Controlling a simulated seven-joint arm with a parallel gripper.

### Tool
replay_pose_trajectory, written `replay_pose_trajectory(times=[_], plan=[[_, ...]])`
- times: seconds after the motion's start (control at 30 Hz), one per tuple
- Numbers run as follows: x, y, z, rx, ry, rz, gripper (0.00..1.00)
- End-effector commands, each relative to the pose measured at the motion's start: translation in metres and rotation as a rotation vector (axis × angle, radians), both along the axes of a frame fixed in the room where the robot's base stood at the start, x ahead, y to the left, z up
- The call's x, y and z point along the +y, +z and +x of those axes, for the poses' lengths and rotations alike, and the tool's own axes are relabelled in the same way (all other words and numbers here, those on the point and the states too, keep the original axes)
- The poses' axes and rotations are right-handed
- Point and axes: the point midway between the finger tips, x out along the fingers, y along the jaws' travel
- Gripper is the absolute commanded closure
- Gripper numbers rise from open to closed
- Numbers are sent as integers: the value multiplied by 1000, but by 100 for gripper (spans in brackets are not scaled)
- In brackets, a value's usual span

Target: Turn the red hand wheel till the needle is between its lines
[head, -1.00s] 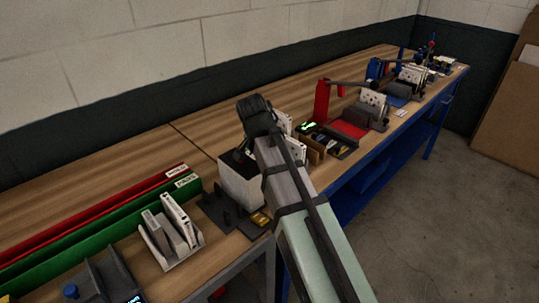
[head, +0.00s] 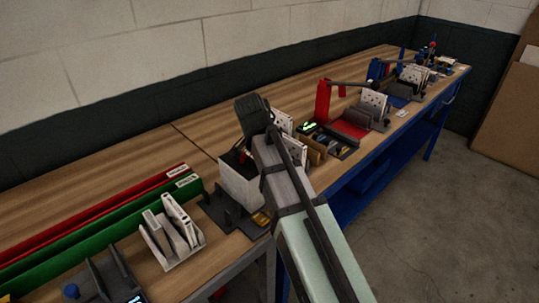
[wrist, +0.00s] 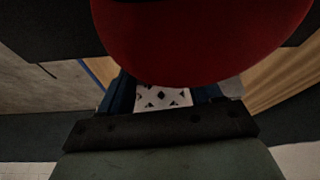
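A large rounded red thing, which looks like the red hand wheel (wrist: 200,40), fills the top middle of the wrist view, very close to the camera. In the head view a small red part (head: 244,155) shows at the white box (head: 240,186), just below my gripper (head: 254,114). My gripper is above and beside that box; its fingertips are hidden, so I cannot tell whether it is open, shut or touching the wheel. No needle or lines can be made out in either view.
A white holder (head: 173,252) with white boxed pieces stands to the left, in front of green (head: 110,232) and red (head: 90,216) rails. Beyond my arm are a red stand (head: 322,101) and white perforated panels (head: 375,103). The wooden bench (head: 135,150) behind is clear.

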Motion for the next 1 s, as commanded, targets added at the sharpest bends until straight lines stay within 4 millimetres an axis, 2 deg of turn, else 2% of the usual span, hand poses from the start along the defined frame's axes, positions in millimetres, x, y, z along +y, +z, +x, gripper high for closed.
replay_pose_trajectory(times=[0.1, 0.47, 0.67, 1.0], plan=[[0, 0, 0, 0, 0, 0, 26], [1, 5, -1, -1, 0, 0, 26], [7, 28, -8, -2, 2, 0, 26], [20, 79, -25, -2, 2, 1, 26]])
